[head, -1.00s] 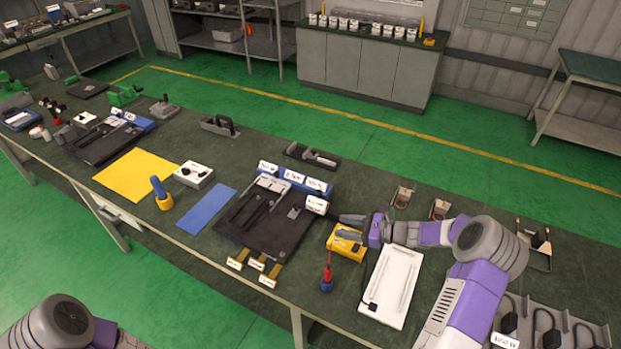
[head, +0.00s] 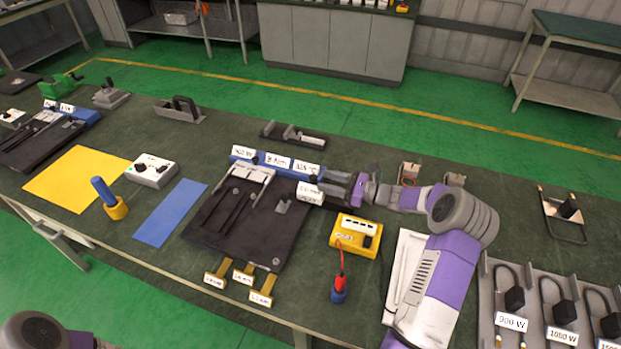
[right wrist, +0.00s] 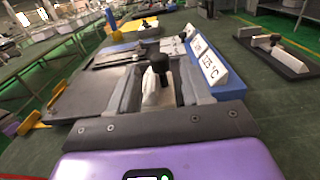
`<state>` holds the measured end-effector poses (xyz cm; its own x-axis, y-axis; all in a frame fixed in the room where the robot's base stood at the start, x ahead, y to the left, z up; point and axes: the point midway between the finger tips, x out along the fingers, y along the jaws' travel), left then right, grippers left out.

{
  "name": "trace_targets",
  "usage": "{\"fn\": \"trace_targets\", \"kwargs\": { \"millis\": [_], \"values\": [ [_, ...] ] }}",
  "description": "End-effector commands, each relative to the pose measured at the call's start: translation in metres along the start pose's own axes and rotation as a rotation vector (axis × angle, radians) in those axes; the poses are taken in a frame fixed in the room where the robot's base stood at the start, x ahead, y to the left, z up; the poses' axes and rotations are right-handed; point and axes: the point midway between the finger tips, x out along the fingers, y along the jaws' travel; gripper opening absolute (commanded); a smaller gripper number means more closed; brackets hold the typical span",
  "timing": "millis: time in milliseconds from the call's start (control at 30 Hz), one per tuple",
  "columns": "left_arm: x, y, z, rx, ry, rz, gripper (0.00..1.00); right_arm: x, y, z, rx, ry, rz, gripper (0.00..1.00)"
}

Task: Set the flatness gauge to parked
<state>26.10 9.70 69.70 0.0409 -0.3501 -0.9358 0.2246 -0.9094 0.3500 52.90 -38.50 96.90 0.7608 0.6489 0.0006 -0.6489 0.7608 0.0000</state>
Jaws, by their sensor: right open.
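A dark fixture plate (head: 235,235) lies on the green bench with a blue rail (head: 275,163) of white labels along its back. A white labelled block with a black knob (head: 309,192) sits at its right back corner. It appears to be the flatness gauge; its label is too small to read. My right gripper (head: 335,189) is open at the block's right side. In the right wrist view the block (right wrist: 152,97) and its upright black knob (right wrist: 160,66) show between the two grey fingers (right wrist: 158,88); contact cannot be told. My left gripper is out of view.
A yellow meter (head: 356,236) and a red-and-blue probe (head: 339,285) stand right of the plate. Brass tags (head: 238,274) lie at the plate's front. A dark holder (head: 293,135) is behind the rail.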

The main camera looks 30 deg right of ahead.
Motion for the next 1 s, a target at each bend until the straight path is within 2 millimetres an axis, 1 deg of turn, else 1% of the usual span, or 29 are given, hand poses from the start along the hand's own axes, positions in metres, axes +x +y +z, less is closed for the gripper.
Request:
{"fn": "trace_targets", "kwargs": {
  "millis": [33, 100, 200, 300, 433, 667, 700, 767, 1000],
  "values": [
    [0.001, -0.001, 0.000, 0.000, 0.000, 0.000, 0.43, 0.010, 0.001, 0.000, 0.000, -0.002, 0.003, 0.48],
    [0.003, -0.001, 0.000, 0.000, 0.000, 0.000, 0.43, 0.022, 0.001, 0.000, -0.001, -0.003, 0.004, 0.48],
    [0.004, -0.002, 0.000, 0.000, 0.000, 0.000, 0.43, 0.036, 0.001, 0.000, -0.001, -0.002, 0.003, 0.48],
    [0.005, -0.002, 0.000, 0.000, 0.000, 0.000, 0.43, 0.046, 0.000, -0.001, 0.000, 0.000, 0.000, 0.48],
    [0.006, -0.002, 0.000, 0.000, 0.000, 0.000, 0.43, 0.053, 0.000, 0.000, 0.000, 0.000, 0.000, 0.48],
    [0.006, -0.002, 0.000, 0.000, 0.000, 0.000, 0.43, 0.053, 0.000, 0.000, 0.000, 0.000, 0.000, 0.48],
    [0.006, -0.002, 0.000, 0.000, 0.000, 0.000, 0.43, 0.053, 0.000, 0.000, 0.000, 0.000, 0.000, 0.45],
    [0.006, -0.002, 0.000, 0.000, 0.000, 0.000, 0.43, 0.053, 0.000, 0.000, 0.000, 0.000, 0.000, 0.36],
    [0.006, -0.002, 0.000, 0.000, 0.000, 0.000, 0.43, 0.053, 0.000, 0.000, 0.000, 0.000, 0.000, 0.00]
  ]
}}
